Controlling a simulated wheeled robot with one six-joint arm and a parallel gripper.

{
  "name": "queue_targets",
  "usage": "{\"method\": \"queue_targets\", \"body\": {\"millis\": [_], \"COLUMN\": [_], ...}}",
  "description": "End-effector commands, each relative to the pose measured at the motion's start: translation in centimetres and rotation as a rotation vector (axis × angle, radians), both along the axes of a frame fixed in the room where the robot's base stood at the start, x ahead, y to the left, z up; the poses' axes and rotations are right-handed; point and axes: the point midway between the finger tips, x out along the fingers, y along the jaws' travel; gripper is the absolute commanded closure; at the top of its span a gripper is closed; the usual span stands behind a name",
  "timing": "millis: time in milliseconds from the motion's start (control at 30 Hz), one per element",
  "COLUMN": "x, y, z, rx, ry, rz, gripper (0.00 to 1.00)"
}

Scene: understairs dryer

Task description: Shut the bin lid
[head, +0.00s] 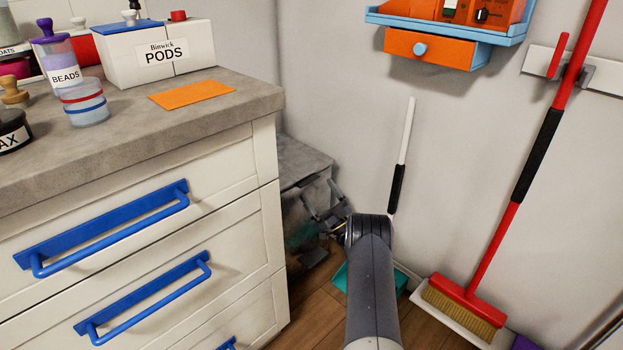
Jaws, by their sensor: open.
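A grey box-like thing (303,158) with a flat, slanting top stands in the corner just right of the drawer unit. It may be the bin, but I cannot tell for sure. Its front is dark and partly hidden by the drawer unit and my arm, and I cannot make out whether a lid is up or down. My gripper (318,232) is open and empty in front of this grey thing, low down near the corner. Its fingers are small and partly lost against the dark front, so I cannot tell whether they touch it.
The drawer unit (150,195) with blue handles borders the left side. A teal dustpan (341,279) on the floor is partly behind my arm. A red broom (468,297) leans on the right wall. An orange drawer (437,50) hangs above. Little wooden floor is free.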

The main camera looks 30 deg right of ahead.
Motion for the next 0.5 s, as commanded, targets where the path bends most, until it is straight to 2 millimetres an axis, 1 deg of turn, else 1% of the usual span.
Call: {"method": "queue_targets", "body": {"millis": [33,200,333,500], "x": [-0.7,-2.2,-2.6,-2.6], "y": [-0.3,-0.8,-1.0,-1.0], "z": [-0.4,-1.8,-2.1,-2.2], "rx": [0.003,0.003,0.002,0.002], "ry": [0.002,0.001,-0.002,-0.002], "rz": [-0.002,-0.002,-0.002,-0.002], "gripper": [0.0,0.0,0.0,0.0]}}
